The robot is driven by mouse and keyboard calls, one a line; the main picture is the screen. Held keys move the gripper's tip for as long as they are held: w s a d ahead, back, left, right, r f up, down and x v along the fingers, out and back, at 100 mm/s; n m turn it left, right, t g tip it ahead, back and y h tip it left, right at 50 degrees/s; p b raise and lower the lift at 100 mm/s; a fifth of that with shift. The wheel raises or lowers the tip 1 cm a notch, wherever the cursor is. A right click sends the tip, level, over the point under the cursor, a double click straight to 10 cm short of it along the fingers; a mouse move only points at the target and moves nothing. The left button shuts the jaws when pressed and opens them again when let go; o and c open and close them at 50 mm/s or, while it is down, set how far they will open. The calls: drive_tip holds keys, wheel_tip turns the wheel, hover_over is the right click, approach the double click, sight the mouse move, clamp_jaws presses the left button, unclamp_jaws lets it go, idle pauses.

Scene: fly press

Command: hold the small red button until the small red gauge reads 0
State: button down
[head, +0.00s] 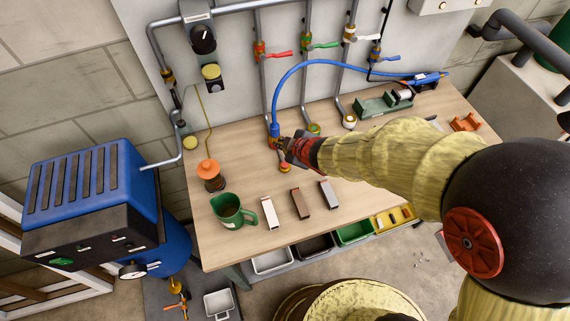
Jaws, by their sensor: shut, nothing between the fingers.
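My gripper (284,144) is low over the workbench, close to the foot of the red-valved pipe and the blue hose end. Its fingers are shut and I see nothing held in them. A small post with a red top (284,167) stands on the bench just below the gripper in the picture; it could be the small red button, and it looks apart from the fingers. I cannot make out a small red gauge for certain. The red fitting (273,142) at the pipe's foot is partly behind the gripper, and no reading shows there.
The blue hose (320,63) arches over the bench (237,151). An orange-topped device (209,174), a green jug (231,211) and several blocks (300,204) stand on it. A red-handled valve (272,52) is on the wall panel. A blue machine (90,190) carries a white-faced gauge (132,270).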

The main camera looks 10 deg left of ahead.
sight(283, 166)
drive_tip(key=shift+f+b, duration=3.9)
drive_tip(key=shift+f, duration=0.4)
drive_tip(key=shift+f, duration=0.15)
drive_tip(key=shift+f+b, duration=0.25)
drive_tip(key=shift+b, duration=0.1)
drive_tip(key=shift+f+b, duration=0.4)
drive_tip(key=shift+f, duration=0.1)
idle(2.7)
